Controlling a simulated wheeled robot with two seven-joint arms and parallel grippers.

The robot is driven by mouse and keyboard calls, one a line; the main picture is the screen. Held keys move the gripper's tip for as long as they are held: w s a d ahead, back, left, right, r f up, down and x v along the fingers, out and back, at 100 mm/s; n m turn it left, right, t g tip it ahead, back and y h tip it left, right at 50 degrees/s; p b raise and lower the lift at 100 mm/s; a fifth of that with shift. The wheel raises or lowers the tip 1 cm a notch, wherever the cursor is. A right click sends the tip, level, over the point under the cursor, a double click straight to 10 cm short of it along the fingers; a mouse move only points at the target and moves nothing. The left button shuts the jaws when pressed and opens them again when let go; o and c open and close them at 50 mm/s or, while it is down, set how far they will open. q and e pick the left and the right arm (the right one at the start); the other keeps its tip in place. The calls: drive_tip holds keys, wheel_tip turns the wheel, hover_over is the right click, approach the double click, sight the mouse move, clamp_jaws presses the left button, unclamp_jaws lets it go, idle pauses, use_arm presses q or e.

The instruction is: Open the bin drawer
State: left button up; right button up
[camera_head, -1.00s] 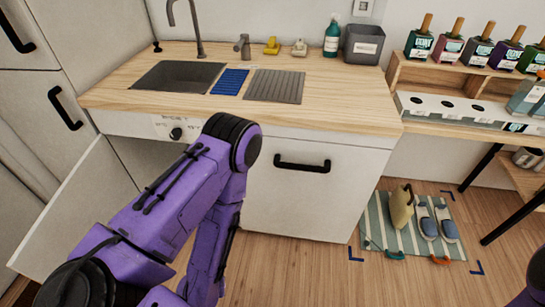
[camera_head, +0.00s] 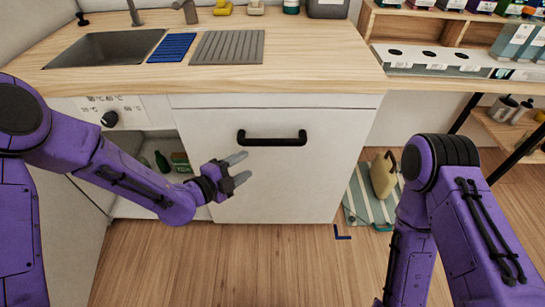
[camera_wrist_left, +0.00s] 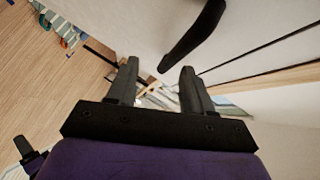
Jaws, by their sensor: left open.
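The bin drawer (camera_head: 285,185) is a white cabinet front under the wooden counter, and it looks shut. Its black bar handle (camera_head: 272,138) runs level near the top. My left gripper (camera_head: 241,168) is open and empty in front of the drawer, below and left of the handle's middle, apart from it. In the left wrist view the handle (camera_wrist_left: 195,37) shows beyond the open fingers (camera_wrist_left: 158,85), towards the top.
A striped mat (camera_head: 359,205) with a beige jug (camera_head: 383,175) lies on the floor to the right. The wooden floor (camera_head: 240,260) before the drawer is clear.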

sight(270, 145)
use_arm(q)
drive_tip(key=w+d+m, duration=0.1)
drive_tip(key=w+d, duration=0.1)
drive_tip(key=d, duration=0.1)
drive_tip(key=w+d+m, duration=0.1)
drive_tip(key=w+d, duration=0.2)
drive_tip(key=w+d+r+m+h, duration=0.1)
drive_tip(key=w+d, duration=0.1)
drive_tip(key=w, duration=0.1)
drive_tip(key=shift+w+d, duration=0.1)
drive_tip(key=shift+d, duration=0.3)
drive_tip(key=shift+c, duration=0.3)
clamp_jaws()
